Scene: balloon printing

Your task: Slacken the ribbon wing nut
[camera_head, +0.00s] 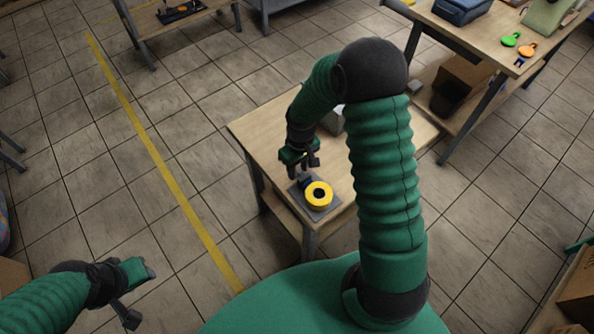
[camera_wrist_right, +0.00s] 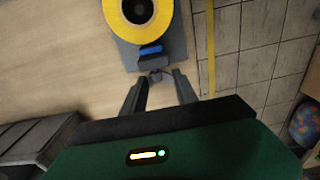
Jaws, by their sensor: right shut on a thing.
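A yellow ribbon roll (camera_head: 319,205) with a dark centre sits on a grey base plate (camera_head: 315,216) near the table's front corner. The roll also shows at the top of the right wrist view (camera_wrist_right: 112,18). A blue block (camera_wrist_right: 150,50) stands beside it, on the side facing my right gripper. My left gripper (camera_head: 140,295) is open and empty over the floor, far from the table.
The wooden table (camera_head: 262,128) is mostly bare to the left of the roll. A grey box (camera_head: 334,122) stands behind my right arm, partly hidden. Another table (camera_head: 478,32) at the upper right carries green and orange paddles (camera_head: 511,39). A yellow line (camera_head: 165,178) crosses the floor.

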